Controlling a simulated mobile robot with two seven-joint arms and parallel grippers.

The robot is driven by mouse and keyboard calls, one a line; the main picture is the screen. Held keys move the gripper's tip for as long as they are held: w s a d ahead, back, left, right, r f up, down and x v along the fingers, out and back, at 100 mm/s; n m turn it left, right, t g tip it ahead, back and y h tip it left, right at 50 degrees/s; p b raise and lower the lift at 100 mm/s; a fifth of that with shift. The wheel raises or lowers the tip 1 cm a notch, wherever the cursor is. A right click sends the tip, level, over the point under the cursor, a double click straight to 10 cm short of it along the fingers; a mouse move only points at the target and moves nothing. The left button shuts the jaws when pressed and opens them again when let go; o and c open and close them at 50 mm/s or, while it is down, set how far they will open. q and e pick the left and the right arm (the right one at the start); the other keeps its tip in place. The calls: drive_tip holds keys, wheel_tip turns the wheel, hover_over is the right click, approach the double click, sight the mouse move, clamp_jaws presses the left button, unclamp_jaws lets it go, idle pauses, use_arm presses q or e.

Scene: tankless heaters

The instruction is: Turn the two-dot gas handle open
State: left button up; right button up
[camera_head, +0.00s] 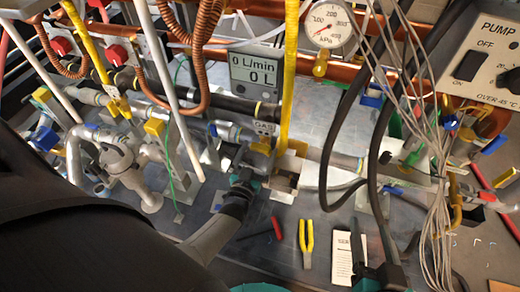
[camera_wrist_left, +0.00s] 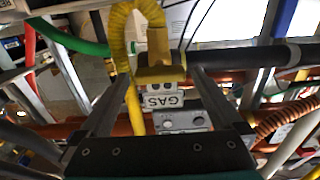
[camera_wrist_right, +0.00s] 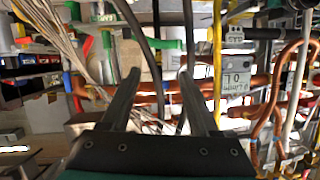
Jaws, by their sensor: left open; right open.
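A yellow handle (camera_wrist_left: 158,70) with a yellow hose beside it sits in the middle of the left wrist view. A white tag reading GAS (camera_wrist_left: 162,101) hangs by it, upside down, with small dark marks above the lettering. In the head view the GAS tag (camera_head: 264,128) is below the meter, with the yellow handle (camera_head: 262,146) just under it. My left gripper (camera_head: 245,176) is open and empty, close to the handle; its fingers (camera_wrist_left: 150,85) lie either side of the handle and tag. My right gripper (camera_wrist_right: 158,78) is open and empty, facing pipes and cables.
A flow meter (camera_head: 256,72) and a pressure gauge (camera_head: 328,25) are above the handle. Black cables (camera_head: 352,110) and grey wires (camera_head: 425,150) hang to the right. Yellow-handled pliers (camera_head: 308,240) and a paper card (camera_head: 343,258) lie on the panel's lower part.

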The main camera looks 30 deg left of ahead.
use_arm(q)
drive_tip(key=shift+x, duration=0.8)
use_arm(e)
drive_tip(key=shift+s+a+r+t+y, duration=0.1)
drive_tip(key=shift+a+r+t+y, duration=0.25)
drive_tip(key=shift+t, duration=0.25)
use_arm(q)
drive_tip(key=c, duration=1.2)
